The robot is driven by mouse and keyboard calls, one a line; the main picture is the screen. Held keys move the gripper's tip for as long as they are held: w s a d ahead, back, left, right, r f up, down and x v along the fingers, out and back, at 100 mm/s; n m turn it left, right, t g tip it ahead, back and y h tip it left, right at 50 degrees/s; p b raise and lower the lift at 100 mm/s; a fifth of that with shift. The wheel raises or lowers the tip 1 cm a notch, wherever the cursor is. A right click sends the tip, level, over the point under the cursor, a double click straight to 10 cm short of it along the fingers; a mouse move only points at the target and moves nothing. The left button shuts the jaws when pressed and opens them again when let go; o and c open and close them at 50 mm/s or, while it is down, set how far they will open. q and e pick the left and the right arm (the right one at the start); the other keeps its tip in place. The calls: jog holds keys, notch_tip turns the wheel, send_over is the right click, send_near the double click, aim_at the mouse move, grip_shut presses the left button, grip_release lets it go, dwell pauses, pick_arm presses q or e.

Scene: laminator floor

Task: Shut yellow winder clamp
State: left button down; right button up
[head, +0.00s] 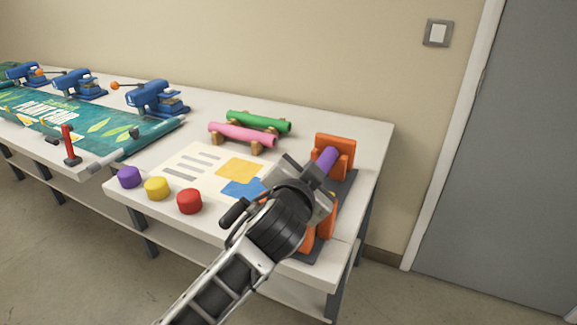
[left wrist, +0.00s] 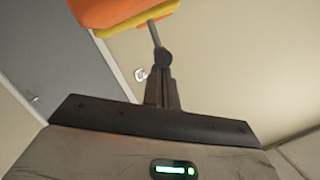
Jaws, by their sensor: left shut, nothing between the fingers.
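The winder has orange end blocks (head: 335,152) and a purple roll (head: 325,160) on a dark base at the right end of the table. In the left wrist view an orange part (left wrist: 115,8) with a yellow piece (left wrist: 140,18) along its lower edge fills the top. I take the yellow piece to be the clamp; in the head view my arm hides most of that area. My left gripper (left wrist: 163,60) is shut and empty, its tips just below the yellow piece; I cannot tell whether they touch. My right gripper is not in view.
Purple (head: 129,177), yellow (head: 157,188) and red (head: 189,201) knobs line the table's front edge. Pink (head: 243,135) and green (head: 259,122) rolls rest on cradles behind a printed sheet (head: 200,165). Blue devices (head: 152,98) stand at the back left. A grey door (head: 505,150) is at right.

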pick_arm(q)
notch_tip(320, 180, up, 4)
jog(key=d+p, duration=0.2)
jog(key=p, duration=0.2)
jog(key=f+b+v, duration=0.1)
jog(key=b+v, duration=0.1)
jog(key=v, duration=0.8)
jog(key=shift+s, duration=0.5)
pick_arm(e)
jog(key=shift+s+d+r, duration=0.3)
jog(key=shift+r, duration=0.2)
